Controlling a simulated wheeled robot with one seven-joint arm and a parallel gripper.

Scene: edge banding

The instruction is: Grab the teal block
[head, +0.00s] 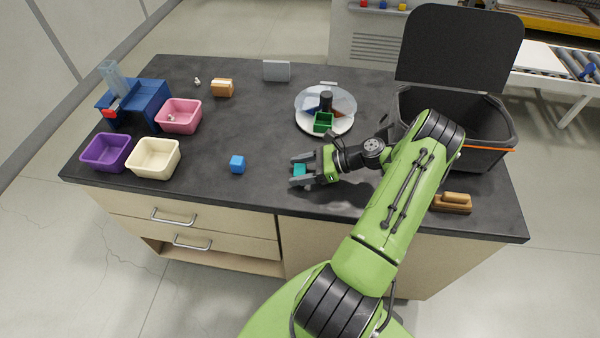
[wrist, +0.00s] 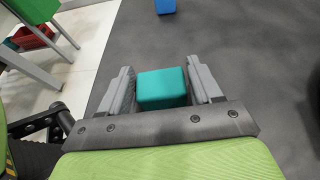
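The teal block (head: 299,169) sits near the front edge of the dark worktop in the head view. My gripper (head: 297,170) is low over the worktop, with its fingers pointing left around the block. In the wrist view the teal block (wrist: 162,88) lies between the two grey fingers (wrist: 160,84). A narrow gap shows on the right side of the block, and a slight one on the left. The fingers look open, one on each side of the block.
A blue block (head: 237,164) lies left of my gripper. Cream (head: 153,158), purple (head: 107,153) and pink (head: 179,116) bins stand at the left. A round tray (head: 340,124) is behind my gripper. A black bin (head: 480,150) and a wooden-handled brush (head: 452,203) are at the right.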

